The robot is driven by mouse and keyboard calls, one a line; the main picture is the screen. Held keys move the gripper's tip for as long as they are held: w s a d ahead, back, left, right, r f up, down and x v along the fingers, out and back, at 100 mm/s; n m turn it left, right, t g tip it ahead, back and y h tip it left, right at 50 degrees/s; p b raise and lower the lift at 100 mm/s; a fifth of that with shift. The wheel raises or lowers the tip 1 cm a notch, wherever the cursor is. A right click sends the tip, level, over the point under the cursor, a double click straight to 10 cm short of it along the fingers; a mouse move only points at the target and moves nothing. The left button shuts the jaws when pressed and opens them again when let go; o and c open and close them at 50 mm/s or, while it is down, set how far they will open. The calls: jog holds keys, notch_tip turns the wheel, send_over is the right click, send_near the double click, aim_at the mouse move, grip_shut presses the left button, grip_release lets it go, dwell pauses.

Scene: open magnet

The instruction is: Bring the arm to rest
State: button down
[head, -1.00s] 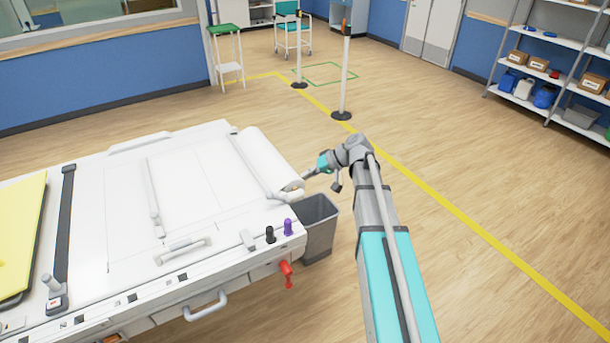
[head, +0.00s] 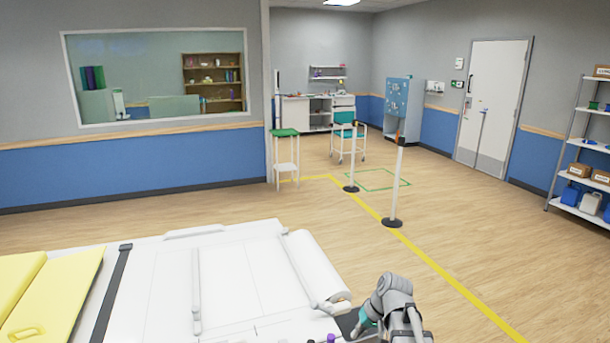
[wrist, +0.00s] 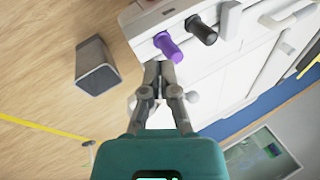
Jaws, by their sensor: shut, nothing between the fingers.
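My gripper (wrist: 158,72) is shut and empty in the wrist view, its two grey fingers together in front of the teal body. In that view the fingertips appear just below a purple knob (wrist: 168,46) on the white table's edge. A black knob (wrist: 201,29) sits beside the purple one. In the head view my arm's grey wrist is at the bottom, right of the white table (head: 165,300). The fingers cannot be made out there.
A grey bin (wrist: 97,67) stands on the floor beside the table. A white roll (head: 315,268) lies along the table's right end. Two posts (head: 396,190) (head: 352,160), a green-topped stand (head: 286,155) and a shelf rack (head: 585,150) stand farther back. Floor right of the yellow line is clear.

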jog(key=s+d+f+h, duration=0.1)
jog(key=s+h, duration=0.3)
jog(key=s, duration=0.5)
jog(key=shift+s+d+f+m+g+h, duration=0.35)
jog(key=shift+d+m+g+h, duration=0.05)
jog(key=shift+d, duration=0.4)
